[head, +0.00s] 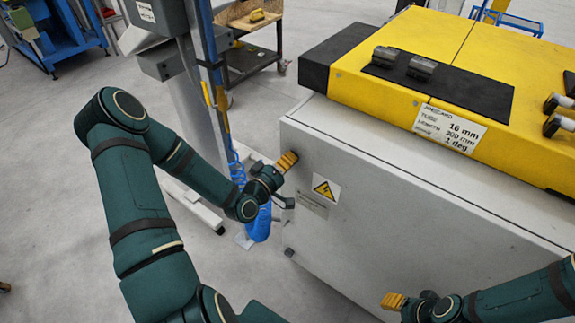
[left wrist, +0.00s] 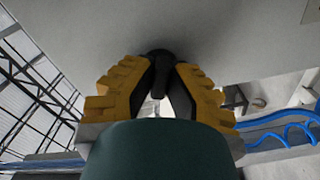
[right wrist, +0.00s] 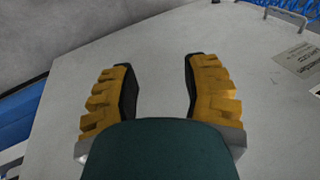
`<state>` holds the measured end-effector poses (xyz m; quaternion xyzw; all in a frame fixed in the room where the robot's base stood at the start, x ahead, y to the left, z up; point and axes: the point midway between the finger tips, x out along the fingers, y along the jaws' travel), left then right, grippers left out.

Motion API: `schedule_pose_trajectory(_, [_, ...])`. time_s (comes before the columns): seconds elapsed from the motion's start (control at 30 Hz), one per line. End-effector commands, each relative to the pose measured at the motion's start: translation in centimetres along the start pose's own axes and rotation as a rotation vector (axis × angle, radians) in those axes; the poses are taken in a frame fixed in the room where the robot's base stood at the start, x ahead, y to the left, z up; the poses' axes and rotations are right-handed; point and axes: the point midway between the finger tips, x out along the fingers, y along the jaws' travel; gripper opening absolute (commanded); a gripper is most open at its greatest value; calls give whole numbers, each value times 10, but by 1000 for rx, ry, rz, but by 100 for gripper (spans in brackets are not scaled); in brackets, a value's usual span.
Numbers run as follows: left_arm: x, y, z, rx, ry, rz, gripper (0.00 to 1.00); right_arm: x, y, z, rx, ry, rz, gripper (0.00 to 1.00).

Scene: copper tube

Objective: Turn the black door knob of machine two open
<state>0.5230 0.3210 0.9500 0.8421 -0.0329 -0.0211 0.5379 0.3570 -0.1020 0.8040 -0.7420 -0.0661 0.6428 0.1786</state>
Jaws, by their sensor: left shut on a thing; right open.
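The black door knob (left wrist: 159,57) shows as a dark round shape between the fingertips of my left gripper (left wrist: 160,72) in the left wrist view. The left gripper is shut on it. In the head view the left gripper (head: 283,176) is against the upper left part of the grey cabinet door (head: 390,220) of the yellow machine, and the knob is hidden behind the fingers. My right gripper (head: 394,301) is at the lower right of the head view. In the right wrist view the right gripper (right wrist: 159,66) is open and empty, facing a pale grey panel (right wrist: 155,95).
A yellow warning label (head: 326,190) is right of the left gripper. A grey-blue post (head: 208,75) and blue coiled hose (head: 258,225) stand close by the left forearm.

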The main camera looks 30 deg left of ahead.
Motion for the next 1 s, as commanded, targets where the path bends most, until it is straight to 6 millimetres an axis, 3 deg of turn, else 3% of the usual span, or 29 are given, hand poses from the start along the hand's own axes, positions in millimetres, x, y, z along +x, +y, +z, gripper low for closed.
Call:
schedule_pose_trajectory(0.5, [3, 0, 1, 500, 6, 12, 0, 47, 18, 21, -12, -41, -4, 47])
schedule_pose_trajectory(1.0, [2, 2, 0, 939, 8, 11, 0, 92, 34, 15, -15, -15, -3, 47])
